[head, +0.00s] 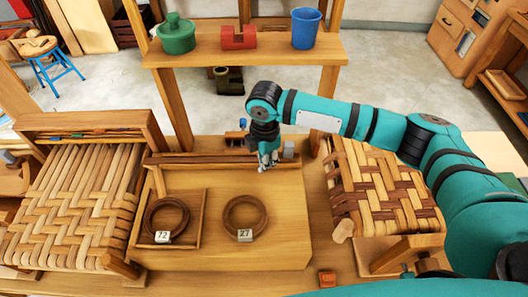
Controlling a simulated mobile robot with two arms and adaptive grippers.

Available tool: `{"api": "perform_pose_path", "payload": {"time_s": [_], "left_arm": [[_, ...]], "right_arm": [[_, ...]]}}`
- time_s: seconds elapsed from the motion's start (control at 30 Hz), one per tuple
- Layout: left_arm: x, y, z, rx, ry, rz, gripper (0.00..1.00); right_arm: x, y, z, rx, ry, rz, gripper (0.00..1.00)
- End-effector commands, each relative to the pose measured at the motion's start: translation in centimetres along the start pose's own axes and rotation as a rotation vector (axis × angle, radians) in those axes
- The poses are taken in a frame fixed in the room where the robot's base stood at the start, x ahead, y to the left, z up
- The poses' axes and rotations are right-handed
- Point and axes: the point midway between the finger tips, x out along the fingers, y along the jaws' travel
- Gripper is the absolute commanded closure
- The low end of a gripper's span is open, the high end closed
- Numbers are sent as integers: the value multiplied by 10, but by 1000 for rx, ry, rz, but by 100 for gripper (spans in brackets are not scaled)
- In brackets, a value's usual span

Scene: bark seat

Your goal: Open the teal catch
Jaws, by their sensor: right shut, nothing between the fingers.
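My right gripper (267,164) points down at the back edge of the wooden work board, in the middle of the head view. Its fingers are shut and empty, close to a long wooden bar (205,160). A small blue piece (243,123) stands just left of the gripper's wrist, and a small grey block (288,149) is just right of the fingers. I cannot make out a teal catch for certain; the gripper and wrist hide part of the bar. Whether the fingers touch anything is not clear. My left gripper is not in view.
Two dark coils lie on the board, tagged 72 (162,237) in a tray and 27 (245,235) in the open. Woven seats stand left (75,205) and right (385,190). A shelf (270,48) behind holds a green pot, red block and blue cup. The board's front is clear.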

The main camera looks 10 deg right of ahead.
Motion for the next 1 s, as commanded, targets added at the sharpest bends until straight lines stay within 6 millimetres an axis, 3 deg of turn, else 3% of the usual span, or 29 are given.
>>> {"api": "perform_pose_path", "payload": {"time_s": [0.23,1.0], "left_arm": [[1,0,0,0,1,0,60],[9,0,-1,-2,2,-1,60]], "right_arm": [[1,2,2,2,-2,0,100],[1,36,21,3,-1,0,100]]}}
